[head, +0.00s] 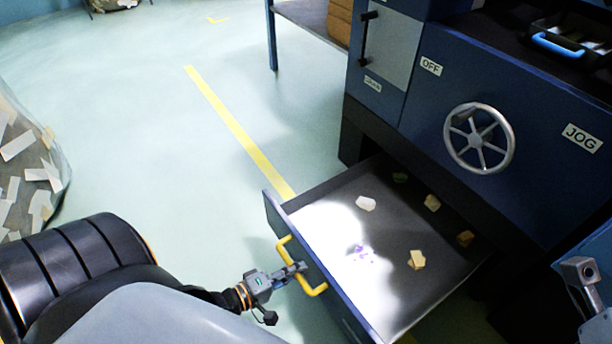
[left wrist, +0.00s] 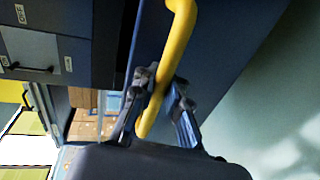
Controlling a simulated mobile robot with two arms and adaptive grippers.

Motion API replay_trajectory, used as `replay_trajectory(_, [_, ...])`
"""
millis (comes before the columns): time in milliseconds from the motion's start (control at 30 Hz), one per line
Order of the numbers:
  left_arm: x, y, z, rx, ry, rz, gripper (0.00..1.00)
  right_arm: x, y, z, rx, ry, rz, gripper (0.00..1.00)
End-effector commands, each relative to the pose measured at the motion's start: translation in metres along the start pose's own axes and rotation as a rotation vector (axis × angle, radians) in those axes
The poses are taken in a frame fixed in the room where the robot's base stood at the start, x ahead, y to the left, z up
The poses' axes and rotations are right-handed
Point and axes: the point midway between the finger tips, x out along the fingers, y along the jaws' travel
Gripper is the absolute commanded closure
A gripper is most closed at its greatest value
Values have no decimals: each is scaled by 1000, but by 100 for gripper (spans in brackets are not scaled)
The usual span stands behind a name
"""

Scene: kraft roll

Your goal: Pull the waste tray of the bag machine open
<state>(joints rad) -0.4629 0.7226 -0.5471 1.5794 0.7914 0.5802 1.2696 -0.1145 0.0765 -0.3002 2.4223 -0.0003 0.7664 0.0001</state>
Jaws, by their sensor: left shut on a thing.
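The waste tray (head: 330,190) is a dark drawer low in the blue bag machine (head: 480,90). It stands pulled out from under the machine, with several paper scraps and small purple bits inside. Its yellow handle (head: 284,246) is on the front panel. My left gripper (head: 298,268) is shut on the handle. In the left wrist view the fingers (left wrist: 160,100) lie on both sides of the yellow bar (left wrist: 178,50). At the right edge of the head view part of my right arm shows; its fingertips cannot be made out.
A handwheel (head: 479,138) and OFF and JOG labels are on the machine front. A clear bag of paper scraps (head: 30,170) stands at the left. A yellow line (head: 235,128) crosses the open floor between bag and tray.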

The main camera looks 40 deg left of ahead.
Motion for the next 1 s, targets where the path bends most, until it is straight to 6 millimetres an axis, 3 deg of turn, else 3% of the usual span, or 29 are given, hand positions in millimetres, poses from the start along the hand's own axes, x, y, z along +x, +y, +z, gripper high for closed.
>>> replay_trajectory(400, [-2,2,-1,2,2,8,100,0,0,0,1,-1,1,17])
replay_trajectory(433, [-2,2,-1,2,2,8,86,0,0,0,1,-1,1,17])
replay_trajectory(533, [-2,2,-1,2,2,6,65,0,0,0,1,-1,1,17])
replay_trajectory(567, [-2,2,-1,2,2,6,64,0,0,0,1,-1,1,17])
replay_trajectory(867, [-3,0,0,1,1,2,64,-1,0,0,0,-7,-2,17])
replay_trajectory(1000, [-16,-1,0,1,1,0,64,-1,0,0,0,-5,-2,17])
